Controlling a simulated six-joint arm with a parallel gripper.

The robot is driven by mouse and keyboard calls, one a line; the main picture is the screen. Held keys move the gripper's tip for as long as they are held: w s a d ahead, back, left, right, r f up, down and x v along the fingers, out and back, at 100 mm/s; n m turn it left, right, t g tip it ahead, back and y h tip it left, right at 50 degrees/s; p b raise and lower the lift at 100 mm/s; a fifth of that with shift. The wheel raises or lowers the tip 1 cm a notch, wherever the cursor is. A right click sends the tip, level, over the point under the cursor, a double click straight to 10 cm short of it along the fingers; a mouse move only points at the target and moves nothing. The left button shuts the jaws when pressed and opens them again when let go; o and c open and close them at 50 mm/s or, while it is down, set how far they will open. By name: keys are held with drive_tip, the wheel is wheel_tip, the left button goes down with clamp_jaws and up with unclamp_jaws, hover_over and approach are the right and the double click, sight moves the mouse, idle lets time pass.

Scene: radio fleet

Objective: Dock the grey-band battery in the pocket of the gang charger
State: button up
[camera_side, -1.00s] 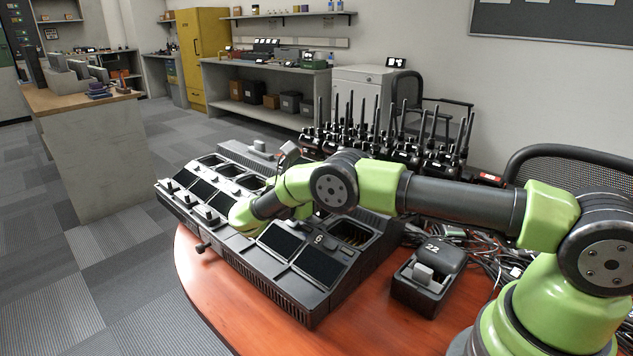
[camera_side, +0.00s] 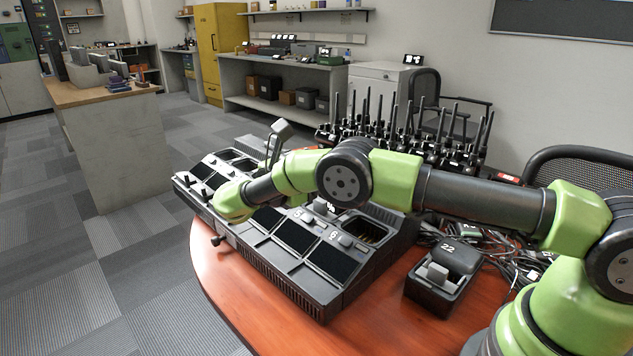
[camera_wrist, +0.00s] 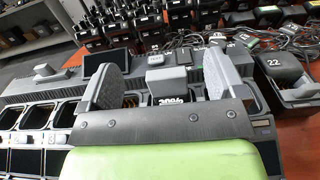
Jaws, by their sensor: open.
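A grey-topped battery (camera_wrist: 168,77) with a white number shows beyond the fingers, in line with the gap; contact is not visible. I cannot tell which battery has the grey band.
A black case marked 22 (camera_side: 432,297), holding a grey-topped block, stands right of the charger. Several radios with upright antennas (camera_side: 400,140) stand behind. Tangled cables (camera_side: 505,262) lie at the right. Bare table (camera_side: 225,255) shows at the front left.

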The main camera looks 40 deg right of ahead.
drive_tip(key=shift+r, duration=1.45)
drive_tip(key=shift+r, duration=0.1)
drive_tip(key=s+d+r+m+y, duration=0.2)
drive_tip(key=s+r+m+y, duration=0.75)
drive_tip(key=s+r, duration=0.2)
drive_tip(key=s+a+m+t+y, duration=0.3)
drive_tip(key=s+a+m+y, duration=0.1)
drive_tip(key=s, duration=0.4)
drive_tip(key=s+a+m+t+y, duration=0.4)
drive_tip(key=s+m+y, duration=0.2)
drive_tip(key=s+m, duration=0.2)
drive_tip(key=shift+m, duration=0.35)
